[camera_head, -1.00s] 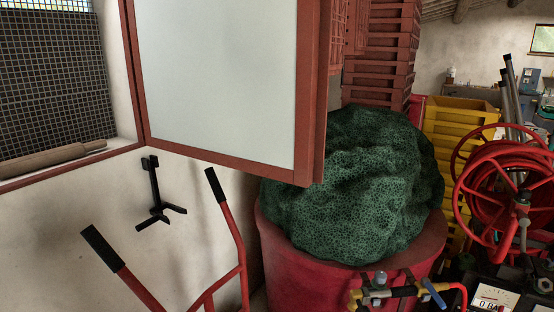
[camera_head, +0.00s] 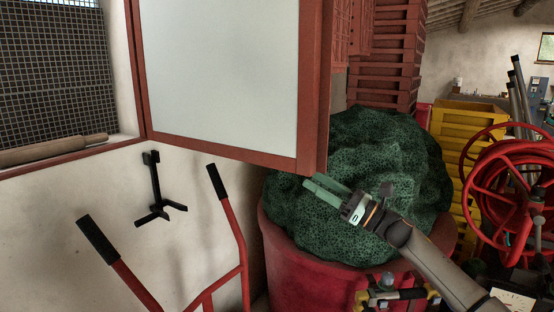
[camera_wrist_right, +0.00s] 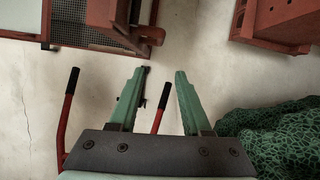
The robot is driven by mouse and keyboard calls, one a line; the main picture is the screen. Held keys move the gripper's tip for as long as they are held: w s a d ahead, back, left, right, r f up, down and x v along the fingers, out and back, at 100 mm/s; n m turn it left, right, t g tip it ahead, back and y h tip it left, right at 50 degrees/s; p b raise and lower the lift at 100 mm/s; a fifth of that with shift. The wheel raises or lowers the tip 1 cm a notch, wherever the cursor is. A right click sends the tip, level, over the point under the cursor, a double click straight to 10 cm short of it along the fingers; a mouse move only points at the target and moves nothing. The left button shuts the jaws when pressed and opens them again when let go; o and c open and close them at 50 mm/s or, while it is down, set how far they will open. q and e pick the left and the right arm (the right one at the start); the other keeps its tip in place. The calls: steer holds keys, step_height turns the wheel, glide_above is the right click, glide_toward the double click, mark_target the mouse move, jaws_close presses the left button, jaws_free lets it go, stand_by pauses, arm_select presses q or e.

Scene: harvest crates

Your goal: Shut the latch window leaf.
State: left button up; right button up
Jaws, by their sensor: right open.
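The window leaf (camera_head: 220,75) has a red-brown frame around a pale pane. It stands swung open from the window opening at the left, hinged along its left edge. My right gripper (camera_head: 325,187) is just below the leaf's lower right corner, in front of the green netting. In the right wrist view its two green fingers (camera_wrist_right: 155,90) are apart with nothing between them. A red-brown frame part shows at the top of that view (camera_wrist_right: 100,20); whether it is leaf or window frame I cannot tell. My left gripper is not in view.
A heap of green netting (camera_head: 375,150) fills a red tub (camera_head: 300,270) below the leaf. Red handles of a hand truck (camera_head: 240,235) stand at lower left. A black bracket (camera_head: 156,195) is on the wall. A rolling pin (camera_head: 55,150) lies on the sill. A red hose reel (camera_head: 500,190) is at right.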

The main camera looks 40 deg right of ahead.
steer(key=w+a+r+p, duration=0.1)
steer(key=w+r, duration=0.1)
steer(key=w, duration=0.1)
steer(key=w+a+r+n+p, duration=0.1)
steer(key=w+r, duration=0.1)
steer(key=w+a+r+n+p, duration=0.1)
steer(key=w+r, duration=0.1)
steer(key=w, duration=0.1)
steer(key=shift+w+r+y, duration=0.1)
steer(key=shift+w+y, duration=0.2)
steer(key=shift+y, duration=0.1)
steer(key=shift+p+x, duration=0.45)
steer(key=shift+x, duration=0.6)
steer(key=shift+a, duration=0.1)
jaws_close()
stand_by(0.7)
